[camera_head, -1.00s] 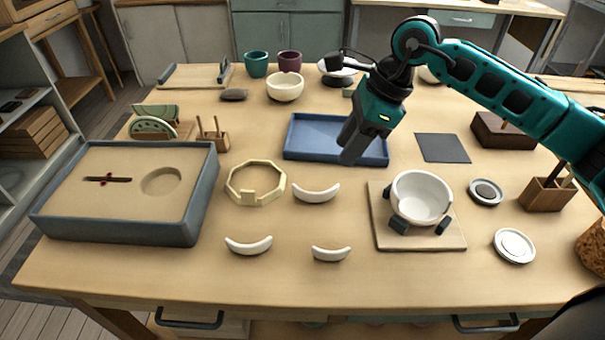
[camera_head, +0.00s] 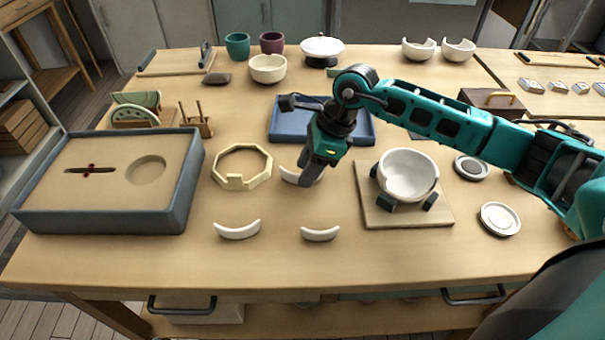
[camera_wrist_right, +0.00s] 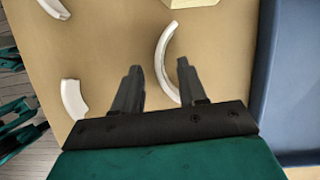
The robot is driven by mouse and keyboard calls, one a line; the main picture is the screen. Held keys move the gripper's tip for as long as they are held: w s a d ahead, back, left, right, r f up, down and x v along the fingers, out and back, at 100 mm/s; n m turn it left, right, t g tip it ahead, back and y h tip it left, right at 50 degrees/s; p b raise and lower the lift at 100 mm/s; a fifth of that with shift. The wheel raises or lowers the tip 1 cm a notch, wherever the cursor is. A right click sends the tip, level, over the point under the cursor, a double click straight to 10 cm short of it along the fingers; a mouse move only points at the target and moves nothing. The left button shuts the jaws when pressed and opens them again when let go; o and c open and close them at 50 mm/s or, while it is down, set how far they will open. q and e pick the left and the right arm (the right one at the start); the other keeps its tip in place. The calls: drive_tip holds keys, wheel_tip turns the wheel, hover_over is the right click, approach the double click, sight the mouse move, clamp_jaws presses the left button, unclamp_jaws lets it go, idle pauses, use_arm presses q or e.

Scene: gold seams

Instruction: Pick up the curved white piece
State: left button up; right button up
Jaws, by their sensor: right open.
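Three curved white pieces lie on the wooden table. The one nearest my right gripper (camera_head: 308,180) is the back piece (camera_head: 290,175), partly hidden behind the fingers in the head view. In the right wrist view this curved white piece (camera_wrist_right: 161,58) lies ahead of and between the two open fingers (camera_wrist_right: 157,85), which are empty. The other two pieces, a front left one (camera_head: 237,230) and a front middle one (camera_head: 320,234), lie nearer the table's front edge. My left gripper is not in view.
A white bowl (camera_head: 407,172) sits in holders on a wooden board (camera_head: 385,216) to the right. An octagonal cream ring (camera_head: 268,170) lies just left of the gripper. A blue tray (camera_head: 285,130) is behind, a sand-filled box (camera_head: 120,215) far left.

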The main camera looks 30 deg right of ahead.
drive_tip(key=shift+w+a+f, duration=0.1)
drive_tip(key=shift+a+f, duration=0.1)
drive_tip(key=shift+f, duration=0.3)
drive_tip(key=shift+c, duration=0.4)
clamp_jaws()
drive_tip(key=shift+r, duration=0.1)
